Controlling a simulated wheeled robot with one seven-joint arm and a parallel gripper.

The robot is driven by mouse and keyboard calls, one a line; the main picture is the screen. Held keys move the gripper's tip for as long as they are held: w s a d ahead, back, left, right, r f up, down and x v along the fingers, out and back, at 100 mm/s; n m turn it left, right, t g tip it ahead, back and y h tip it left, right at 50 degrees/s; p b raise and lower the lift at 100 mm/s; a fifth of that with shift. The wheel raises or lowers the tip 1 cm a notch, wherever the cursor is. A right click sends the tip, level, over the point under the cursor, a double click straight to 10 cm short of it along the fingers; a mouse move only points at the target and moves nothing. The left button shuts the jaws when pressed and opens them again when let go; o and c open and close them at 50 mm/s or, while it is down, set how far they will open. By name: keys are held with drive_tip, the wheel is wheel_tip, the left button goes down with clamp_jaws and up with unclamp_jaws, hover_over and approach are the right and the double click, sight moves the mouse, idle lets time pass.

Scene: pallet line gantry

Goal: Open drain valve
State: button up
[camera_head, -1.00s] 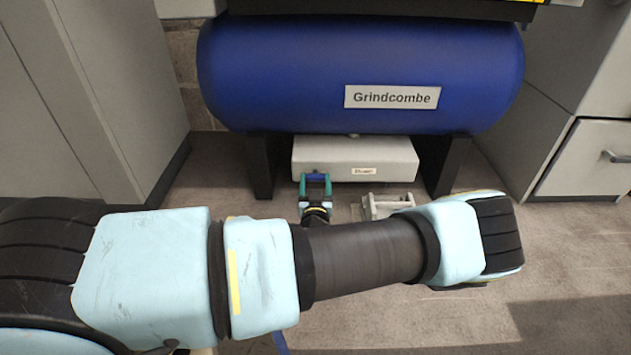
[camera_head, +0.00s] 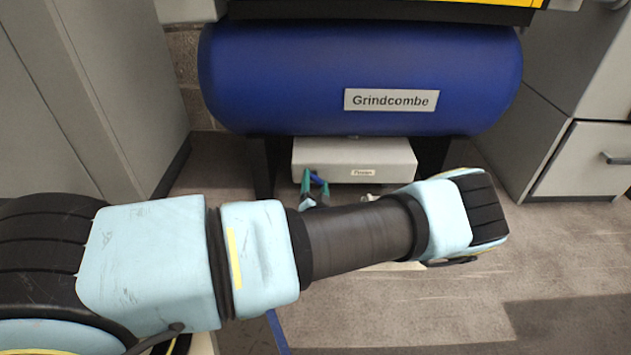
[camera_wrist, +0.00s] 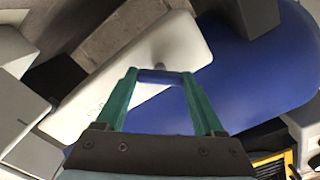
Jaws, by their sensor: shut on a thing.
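The drain valve's blue handle (camera_head: 317,180) is a short bar just in front of the pale box under the blue tank. My gripper (camera_head: 314,184) has green fingers, and it is shut on this handle. In the wrist view the handle (camera_wrist: 160,77) spans between the tips of my gripper (camera_wrist: 160,82). In the head view the handle and fingers look tilted. The valve body is not clear, and my forearm hides the lower part of my gripper.
The blue tank (camera_head: 300,80) labelled Grindcombe hangs above, on dark legs. The pale box (camera_head: 325,160) with a small label sits beneath it. Grey cabinets stand left (camera_head: 110,100) and right (camera_head: 580,160). Open floor (camera_head: 480,290) lies at the front right.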

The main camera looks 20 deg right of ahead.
drive_tip(key=m, duration=0.5)
drive_tip(key=shift+m, duration=0.3)
drive_tip(key=shift+f+m, duration=0.1)
drive_tip(key=shift+m, duration=2.1)
drive_tip(key=o, duration=1.4)
drive_tip(key=shift+s, duration=0.1)
drive_tip(key=p+v, duration=0.3)
drive_tip(key=v, duration=0.7)
drive_tip(key=shift+s+a+p, duration=0.2)
drive_tip(key=shift+s+p, duration=0.05)
drive_tip(key=shift+p, duration=0.05)
